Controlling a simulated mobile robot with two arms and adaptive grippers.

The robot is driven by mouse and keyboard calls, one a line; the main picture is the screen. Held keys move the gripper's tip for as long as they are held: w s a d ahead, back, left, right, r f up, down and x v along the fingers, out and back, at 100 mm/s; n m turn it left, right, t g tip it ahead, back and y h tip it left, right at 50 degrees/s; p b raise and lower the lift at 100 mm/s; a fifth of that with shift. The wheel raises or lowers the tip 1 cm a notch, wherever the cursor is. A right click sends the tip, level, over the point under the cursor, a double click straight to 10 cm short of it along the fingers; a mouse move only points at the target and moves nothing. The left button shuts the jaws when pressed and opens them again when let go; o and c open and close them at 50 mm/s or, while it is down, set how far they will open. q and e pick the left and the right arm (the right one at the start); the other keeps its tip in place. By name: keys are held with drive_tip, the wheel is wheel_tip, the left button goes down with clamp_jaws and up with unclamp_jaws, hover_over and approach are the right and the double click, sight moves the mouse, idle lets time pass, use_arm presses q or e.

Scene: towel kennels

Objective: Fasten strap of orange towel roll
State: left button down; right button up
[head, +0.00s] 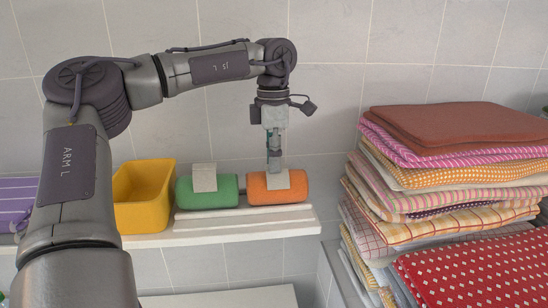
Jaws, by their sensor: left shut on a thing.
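The orange towel roll (294,189) lies on the white shelf, to the right of the green towel roll (222,188). A pale strap (278,180) lies over the upper front of the orange roll. My left gripper (274,168) reaches down from above with its fingers at the top edge of this strap. It is shut on the strap, as far as the view shows; the fingertips are small here. The green roll has a similar pale strap (204,177) that stands up above its top. My right gripper is not in view.
A yellow bin (144,196) stands on the white shelf (240,226) left of the green roll. A tall stack of folded towels (440,180) fills the right. The tiled wall is close behind.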

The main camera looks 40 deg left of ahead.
use_arm(q)
drive_tip(key=shift+w+a+f+g+h, duration=0.25)
drive_tip(key=shift+a+f+g+h, duration=0.15)
drive_tip(key=shift+f+g+h, duration=0.25)
drive_tip(key=shift+w+a+f+g+h, duration=0.25)
drive_tip(key=shift+a+f+g+h, duration=0.15)
drive_tip(key=shift+h, duration=0.45)
drive_tip(key=shift+d+r, duration=0.1)
drive_tip(key=c, duration=1.2)
unclamp_jaws()
drive_tip(key=o, duration=0.4)
drive_tip(key=shift+w, duration=0.15)
drive_tip(key=shift+r, duration=0.1)
drive_tip(key=shift+r, duration=0.2)
wheel_tip(320, 180, up, 10)
drive_tip(key=shift+f, duration=0.2)
